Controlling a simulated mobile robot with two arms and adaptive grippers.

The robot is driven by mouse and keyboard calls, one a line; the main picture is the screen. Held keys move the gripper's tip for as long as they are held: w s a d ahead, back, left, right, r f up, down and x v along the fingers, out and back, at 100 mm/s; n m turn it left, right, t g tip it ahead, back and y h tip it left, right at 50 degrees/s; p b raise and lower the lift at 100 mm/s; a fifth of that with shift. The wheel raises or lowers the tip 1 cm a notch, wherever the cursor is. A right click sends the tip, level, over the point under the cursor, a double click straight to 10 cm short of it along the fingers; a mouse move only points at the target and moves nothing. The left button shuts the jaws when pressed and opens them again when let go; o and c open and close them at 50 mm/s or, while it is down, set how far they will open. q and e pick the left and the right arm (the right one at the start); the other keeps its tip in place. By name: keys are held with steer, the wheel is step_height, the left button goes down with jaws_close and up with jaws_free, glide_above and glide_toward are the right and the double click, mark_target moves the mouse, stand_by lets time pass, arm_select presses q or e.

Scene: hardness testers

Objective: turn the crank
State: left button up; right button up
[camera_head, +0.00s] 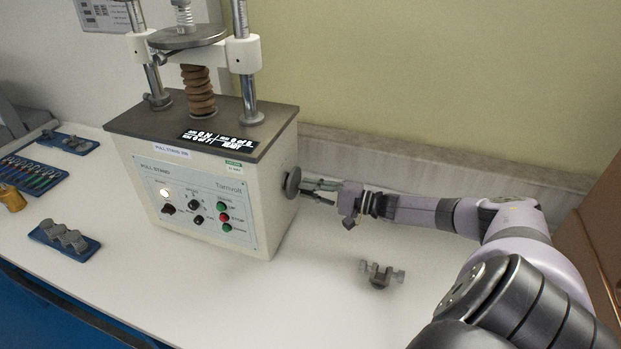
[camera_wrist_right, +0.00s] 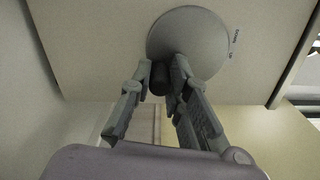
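The crank (camera_head: 292,182) is a round grey disc on the right side wall of the pull-stand tester (camera_head: 215,190). In the right wrist view the crank disc (camera_wrist_right: 200,42) fills the top middle, and a short dark handle (camera_wrist_right: 159,78) sticks out from it. My right gripper (camera_head: 308,185) reaches the crank from the right. In the right wrist view its two fingers (camera_wrist_right: 162,75) close in on both sides of the handle and appear to touch it. The handle is hidden by the fingers in the head view. My left gripper is not in view.
A grey metal fixture (camera_head: 380,273) lies on the white bench (camera_head: 310,300) below my right forearm. A blue tray with grey parts (camera_head: 64,238) and a tool tray (camera_head: 30,175) lie at the left. A wall stands close behind the tester.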

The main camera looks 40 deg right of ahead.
steer(key=o, duration=0.4)
steer(key=shift+o, duration=0.2)
steer(key=v, duration=1.2)
stand_by(0.4)
